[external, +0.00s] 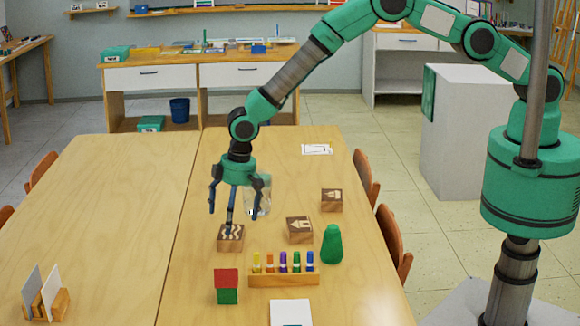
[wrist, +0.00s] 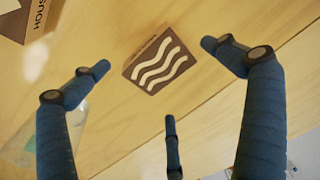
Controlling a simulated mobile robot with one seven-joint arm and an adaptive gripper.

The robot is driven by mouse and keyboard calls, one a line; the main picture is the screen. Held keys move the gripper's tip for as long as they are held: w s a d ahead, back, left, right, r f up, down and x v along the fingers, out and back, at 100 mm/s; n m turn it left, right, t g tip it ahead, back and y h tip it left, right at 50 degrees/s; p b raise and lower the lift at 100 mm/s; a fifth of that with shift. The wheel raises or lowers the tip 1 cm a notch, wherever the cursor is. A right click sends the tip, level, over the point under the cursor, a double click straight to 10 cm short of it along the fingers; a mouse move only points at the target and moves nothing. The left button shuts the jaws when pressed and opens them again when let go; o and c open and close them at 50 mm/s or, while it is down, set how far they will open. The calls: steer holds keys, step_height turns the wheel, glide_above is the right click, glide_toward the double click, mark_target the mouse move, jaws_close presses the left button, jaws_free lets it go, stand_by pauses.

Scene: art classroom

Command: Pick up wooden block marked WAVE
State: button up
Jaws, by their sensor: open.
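The wooden block with white wavy lines (external: 231,240) sits on the table, and its patterned top faces up. It also shows in the wrist view (wrist: 160,62), between and beyond my spread fingers. My gripper (external: 234,212) is open and points down above the wave block, with one finger overlapping the block in the external view. I cannot tell whether any finger touches the block.
A house block (external: 299,231) and another block (external: 331,200) stand to the right. A clear container (external: 257,196) is close behind my gripper. The left tabletop (external: 110,220) is mostly clear.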

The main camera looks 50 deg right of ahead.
steer(key=shift+f, duration=0.2)
steer(key=shift+w+a+f, duration=0.1)
steer(key=shift+f, duration=1.1)
steer(key=shift+w+a+f, duration=0.1)
steer(key=shift+f, duration=1.1)
steer(key=c, duration=1.6)
steer(key=shift+r, duration=0.15)
steer(key=shift+c, duration=0.2)
steer(key=shift+r, duration=4.85)
